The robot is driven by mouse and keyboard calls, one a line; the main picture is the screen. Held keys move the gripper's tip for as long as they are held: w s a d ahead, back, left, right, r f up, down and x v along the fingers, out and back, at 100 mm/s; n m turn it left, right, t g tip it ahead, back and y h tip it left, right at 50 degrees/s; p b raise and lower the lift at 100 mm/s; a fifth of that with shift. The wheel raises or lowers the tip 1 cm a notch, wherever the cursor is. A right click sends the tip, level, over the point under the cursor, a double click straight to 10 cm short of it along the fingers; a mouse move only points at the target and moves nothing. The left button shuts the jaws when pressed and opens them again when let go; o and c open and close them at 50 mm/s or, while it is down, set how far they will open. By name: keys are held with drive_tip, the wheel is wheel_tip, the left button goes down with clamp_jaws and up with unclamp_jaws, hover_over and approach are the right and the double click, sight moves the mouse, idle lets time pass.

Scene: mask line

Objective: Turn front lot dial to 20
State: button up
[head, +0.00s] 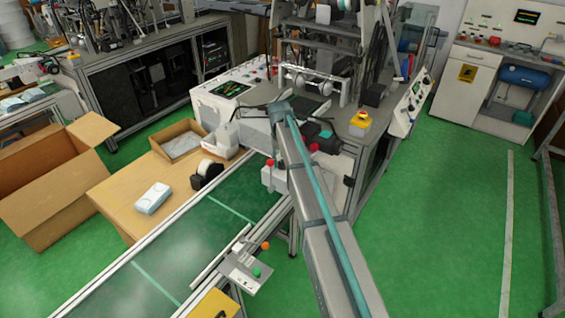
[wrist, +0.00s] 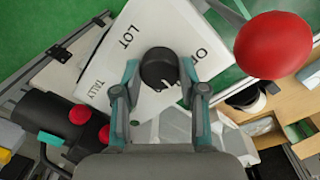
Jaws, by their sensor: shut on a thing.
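The lot dial (wrist: 158,67) is a round black knob on a white panel (wrist: 140,30) in the wrist view. The panel bears the words LOT and TALLY, and a partly cut-off word beginning with O. My gripper (wrist: 159,72) has one teal-and-grey finger on each side of the dial and is shut on it. A small light mark shows near the dial's lower edge; the setting cannot be read. In the head view my own arm covers the dial and gripper.
A large red button (wrist: 280,45) stands close at the right in the wrist view, with smaller red knobs (wrist: 82,115) at the lower left. In the head view, a conveyor (head: 190,240) and a cardboard box (head: 50,170) lie left; green floor is free at right.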

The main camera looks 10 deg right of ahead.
sight(281, 161)
drive_tip(key=m, duration=0.4)
drive_tip(key=shift+m+b, duration=0.3)
drive_tip(key=shift+b, duration=0.05)
drive_tip(key=shift+w+m, duration=0.1)
drive_tip(key=shift+m, duration=1.8)
drive_tip(key=o, duration=1.1)
drive_tip(key=shift+o, duration=0.2)
wheel_tip(281, 161, up, 12)
drive_tip(key=shift+w+a, duration=0.2)
drive_tip(key=shift+a, duration=0.05)
